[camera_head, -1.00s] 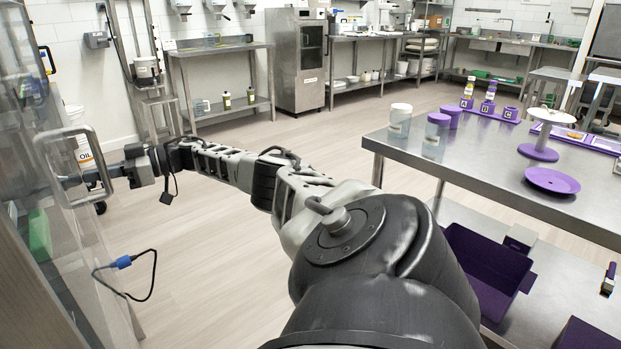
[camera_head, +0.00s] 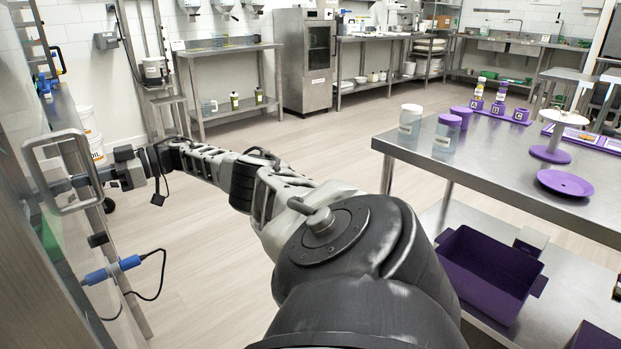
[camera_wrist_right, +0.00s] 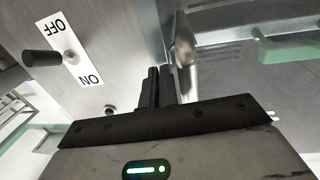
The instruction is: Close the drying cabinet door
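The drying cabinet door (camera_head: 22,262) stands at the far left of the head view, seen at a steep angle, with its big grey loop handle (camera_head: 88,172) facing the room. How far open it stands is hard to tell. My right arm reaches across to it. My right gripper (camera_head: 58,187) is at the handle, its fingers showing within the loop's outline. In the right wrist view the dark fingers (camera_wrist_right: 156,88) lie close together, with a metal bar, likely the handle (camera_wrist_right: 184,55), beside them. Nothing is seen between the fingers; contact is unclear. My left gripper is not in view.
A blue connector (camera_head: 110,270) with a black cable hangs by the door. An ON/OFF switch panel (camera_wrist_right: 72,57) shows in the wrist view. The steel table (camera_head: 480,165) stands at the right, a purple bin (camera_head: 490,262) on its lower shelf. The middle floor is clear.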

